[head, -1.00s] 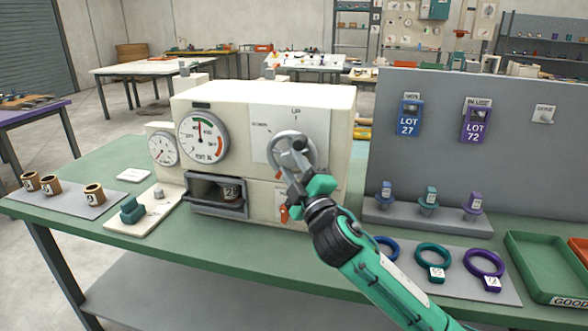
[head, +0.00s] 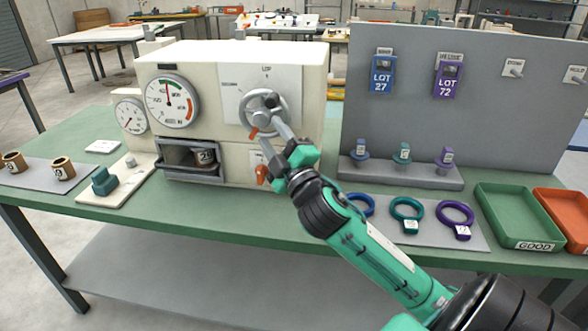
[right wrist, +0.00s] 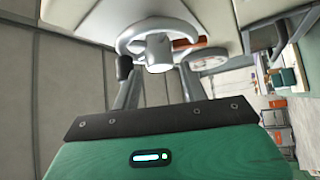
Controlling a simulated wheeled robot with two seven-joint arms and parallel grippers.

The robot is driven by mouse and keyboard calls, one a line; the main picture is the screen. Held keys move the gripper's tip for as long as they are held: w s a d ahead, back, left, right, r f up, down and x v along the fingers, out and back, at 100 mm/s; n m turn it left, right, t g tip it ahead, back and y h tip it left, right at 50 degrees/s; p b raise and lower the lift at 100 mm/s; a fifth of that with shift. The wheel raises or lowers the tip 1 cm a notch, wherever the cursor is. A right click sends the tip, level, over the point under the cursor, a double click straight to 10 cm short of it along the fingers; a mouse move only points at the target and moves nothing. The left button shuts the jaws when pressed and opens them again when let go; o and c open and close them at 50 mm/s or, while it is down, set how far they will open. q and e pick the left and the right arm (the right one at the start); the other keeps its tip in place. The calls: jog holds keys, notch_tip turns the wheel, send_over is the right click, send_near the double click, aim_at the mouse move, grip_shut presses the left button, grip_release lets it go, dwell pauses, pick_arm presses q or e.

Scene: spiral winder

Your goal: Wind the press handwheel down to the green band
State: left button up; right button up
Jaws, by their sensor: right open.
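The press (head: 230,75) is a cream cabinet on the green bench. Its grey handwheel (head: 263,113) is on the front face, with an orange part at its lower left. The large gauge (head: 172,100) has its needle pointing nearly straight up, beside the green marking; whether it lies inside the band is too small to tell. My right gripper (head: 282,130) is open in front of the wheel's lower right. In the right wrist view the wheel's hub (right wrist: 159,52) shows ahead between the fingers, and contact cannot be told. My left gripper is out of view.
A smaller gauge (head: 131,116) is left of the large one. A recess below holds a bushing (head: 205,157). An orange lever (head: 262,175) is under the wheel. Coloured rings (head: 406,209) and a green tray (head: 515,215) lie right; a grey panel (head: 450,110) stands behind them.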

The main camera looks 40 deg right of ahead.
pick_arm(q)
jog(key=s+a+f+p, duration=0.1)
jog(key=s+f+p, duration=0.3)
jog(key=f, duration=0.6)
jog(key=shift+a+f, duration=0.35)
pick_arm(e)
jog(key=v, duration=1)
jog(key=shift+s, duration=0.15)
dwell(1.9)
